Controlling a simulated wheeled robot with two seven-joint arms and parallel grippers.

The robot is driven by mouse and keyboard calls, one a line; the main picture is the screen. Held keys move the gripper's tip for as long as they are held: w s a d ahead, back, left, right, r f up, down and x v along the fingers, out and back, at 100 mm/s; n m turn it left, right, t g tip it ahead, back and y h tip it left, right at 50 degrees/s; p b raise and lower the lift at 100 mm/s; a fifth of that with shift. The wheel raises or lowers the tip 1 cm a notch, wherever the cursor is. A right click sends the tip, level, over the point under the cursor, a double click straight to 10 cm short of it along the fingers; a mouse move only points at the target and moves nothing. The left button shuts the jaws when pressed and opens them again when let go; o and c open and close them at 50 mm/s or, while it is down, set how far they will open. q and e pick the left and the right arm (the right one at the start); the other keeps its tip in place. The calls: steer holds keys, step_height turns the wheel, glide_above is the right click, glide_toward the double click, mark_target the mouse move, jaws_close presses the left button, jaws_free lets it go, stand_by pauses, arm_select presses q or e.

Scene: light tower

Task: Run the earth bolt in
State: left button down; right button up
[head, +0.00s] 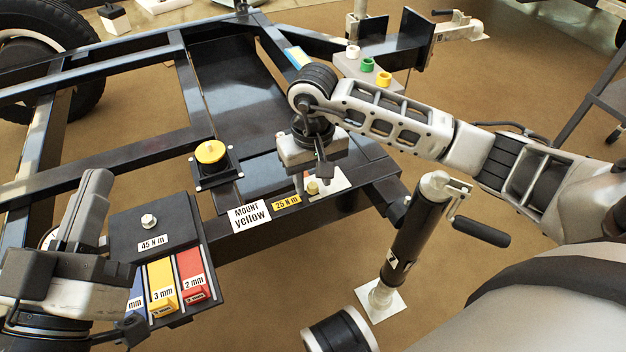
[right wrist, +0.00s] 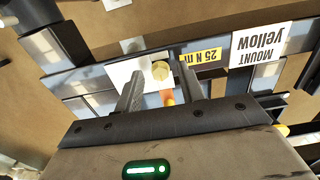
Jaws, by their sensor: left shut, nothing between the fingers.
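The earth bolt (head: 312,187) is a small brass-coloured hex head on a pale plate beside the yellow "25 N m" label (head: 286,202), at the frame's front edge. My right gripper (head: 312,178) points down right over it. In the right wrist view the two fingers of my right gripper (right wrist: 161,76) are apart, with the hex head of the bolt (right wrist: 161,70) showing in the gap. I cannot tell whether they touch it. An orange piece (right wrist: 167,97) shows below the head. My left gripper (head: 132,328) is shut and empty at the lower left, beside the coloured blocks.
A black box (head: 125,230) with a bolt labelled "45 N m" and blue, yellow and red mm blocks stands at left. A yellow-capped mount (head: 210,153) and "MOUNT yellow" sign (head: 249,216) are near the bolt. A jack leg (head: 415,240) stands right. Coloured rings (head: 367,65) sit behind.

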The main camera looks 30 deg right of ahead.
jaws_close()
steer(key=shift+m, duration=0.3)
